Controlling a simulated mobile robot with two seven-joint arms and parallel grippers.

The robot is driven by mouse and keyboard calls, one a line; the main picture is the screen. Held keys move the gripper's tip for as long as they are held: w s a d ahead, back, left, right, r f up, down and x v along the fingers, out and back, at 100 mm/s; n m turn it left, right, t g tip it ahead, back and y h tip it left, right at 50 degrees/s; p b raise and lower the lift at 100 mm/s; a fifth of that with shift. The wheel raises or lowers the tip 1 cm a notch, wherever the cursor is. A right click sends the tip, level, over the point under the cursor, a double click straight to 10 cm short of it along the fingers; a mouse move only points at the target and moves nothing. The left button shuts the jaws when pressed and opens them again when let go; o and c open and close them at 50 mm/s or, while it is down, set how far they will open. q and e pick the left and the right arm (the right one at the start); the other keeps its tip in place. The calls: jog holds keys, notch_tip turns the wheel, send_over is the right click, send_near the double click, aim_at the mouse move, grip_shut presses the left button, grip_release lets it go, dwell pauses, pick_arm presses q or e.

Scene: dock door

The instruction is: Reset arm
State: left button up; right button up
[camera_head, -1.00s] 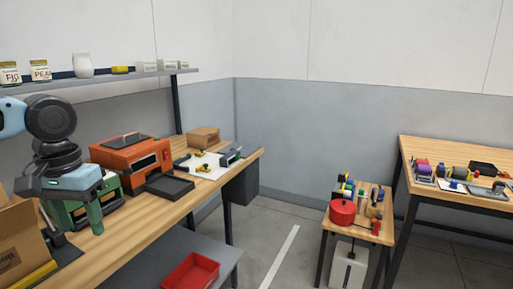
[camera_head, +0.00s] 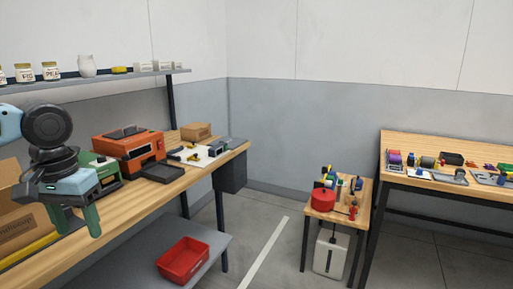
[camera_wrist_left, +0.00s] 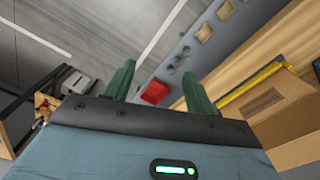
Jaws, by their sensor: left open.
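My left gripper (camera_head: 78,222) is in front of the long wooden workbench (camera_head: 110,228) at the left of the head view, with its green fingers pointing down. It is open, and nothing shows between the fingers. The left wrist view also shows the left gripper (camera_wrist_left: 158,90), its two green fingers spread apart, with the floor, a shelf and a red bin beyond them. My right gripper is not in view.
An orange machine (camera_head: 128,146), a green machine (camera_head: 103,172) and a cardboard box (camera_head: 22,215) stand on the bench. A red bin (camera_head: 183,258) sits on the lower shelf. A small table (camera_head: 335,215) and another workbench (camera_head: 440,143) stand right, with clear floor between.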

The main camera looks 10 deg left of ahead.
pick_arm(q)
jog(key=a+f+t, duration=0.1)
jog(key=a+f, duration=0.7)
jog(key=f, duration=0.1)
jog(key=s+a+f+t+p, duration=0.1)
jog(key=s+a+f, duration=0.2)
jog(key=s+f, duration=0.35)
jog(key=s+a+f+p, duration=0.1)
jog(key=s+a+f, duration=0.2)
jog(key=f, duration=0.7)
jog(key=s+d+f+m+t+p, duration=0.15)
jog(key=s+d+f, duration=0.35)
jog(key=s+f, duration=0.55)
jog(key=s+d+f+t+h+p, duration=0.1)
jog(key=s+d+f+t, duration=0.1)
jog(key=s+d+f, duration=0.35)
jog(key=s+d+r+m+t+h+p, duration=0.1)
jog(key=s+d+m+t, duration=0.1)
jog(key=d, duration=2.1)
jog(key=shift+s+d+t+p, duration=0.15)
jog(key=shift+t+p, duration=0.2)
jog(key=shift+t, duration=0.2)
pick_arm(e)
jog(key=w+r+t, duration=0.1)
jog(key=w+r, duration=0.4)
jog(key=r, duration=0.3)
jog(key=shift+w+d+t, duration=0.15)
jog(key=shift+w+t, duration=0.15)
